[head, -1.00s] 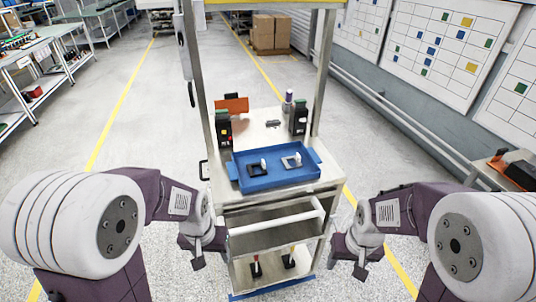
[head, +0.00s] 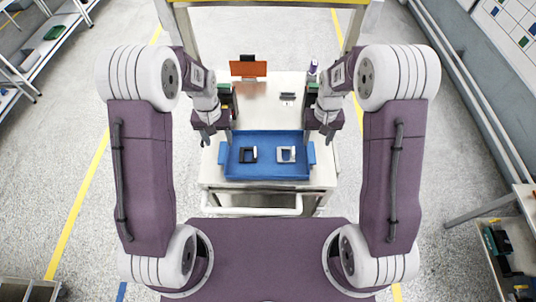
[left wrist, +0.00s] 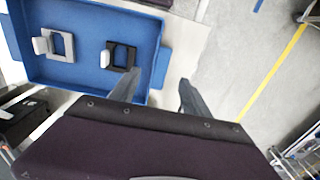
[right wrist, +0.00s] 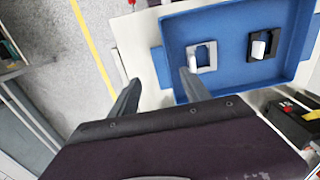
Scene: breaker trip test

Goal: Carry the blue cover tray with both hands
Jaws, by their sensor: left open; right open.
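The blue cover tray (head: 266,171) lies flat on the cart top, with a tab handle on its left (head: 223,154) and right (head: 311,154) ends. A black frame (head: 248,162) and a light grey frame (head: 286,161) lie in it, each with a pale piece. My left gripper (head: 207,138) is open and empty above the tray's left end; its fingers show apart in the left wrist view (left wrist: 157,88). My right gripper (head: 328,136) is open above the right end, its fingers apart in the right wrist view (right wrist: 158,86). Neither finger pair visibly grips a handle.
The cart top (head: 262,105) carries an orange panel (head: 248,69), a small dark part (head: 287,97) and dark breaker units partly hidden behind my arms. Cart posts and a yellow top bar frame the work area. A bench (head: 500,225) stands at the right.

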